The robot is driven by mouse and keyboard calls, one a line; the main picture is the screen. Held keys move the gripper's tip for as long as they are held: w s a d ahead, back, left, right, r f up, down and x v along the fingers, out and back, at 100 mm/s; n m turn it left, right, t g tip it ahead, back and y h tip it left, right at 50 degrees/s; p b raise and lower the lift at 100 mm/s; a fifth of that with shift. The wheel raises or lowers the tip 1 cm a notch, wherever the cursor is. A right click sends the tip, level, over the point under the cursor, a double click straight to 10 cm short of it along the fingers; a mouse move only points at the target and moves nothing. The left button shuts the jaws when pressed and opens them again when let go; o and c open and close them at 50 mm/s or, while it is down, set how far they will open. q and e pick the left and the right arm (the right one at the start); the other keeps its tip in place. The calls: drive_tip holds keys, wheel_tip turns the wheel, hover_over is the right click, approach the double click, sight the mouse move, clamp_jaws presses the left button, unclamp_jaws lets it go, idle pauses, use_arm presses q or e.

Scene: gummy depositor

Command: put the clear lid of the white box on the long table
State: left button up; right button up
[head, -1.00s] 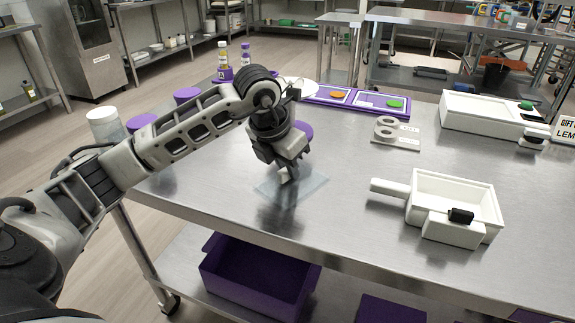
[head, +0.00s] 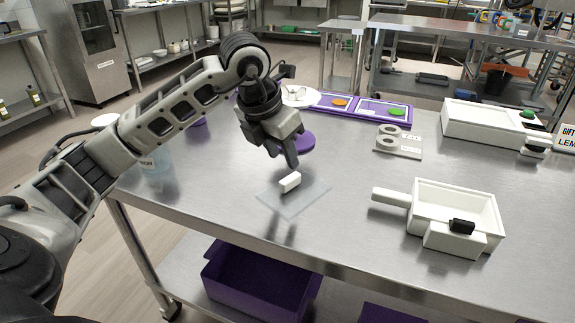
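The clear lid (head: 305,197) lies flat on the long steel table (head: 345,215), near its front edge. A white block-shaped handle (head: 290,183) stands on the lid. My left gripper (head: 285,158) is just above the handle, pointing down and apart from it. It holds nothing and its fingers look open. The white box (head: 455,206) stands to the right on the same table, with its top open, a side handle at left and a black knob in front. My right gripper is not in view.
A second white box (head: 480,118) stands at the back right. A purple bin (head: 255,275) is on the shelf below. Table between lid and white box is clear.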

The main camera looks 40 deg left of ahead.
use_arm(q)
drive_tip(key=v, duration=0.5)
idle(0.5)
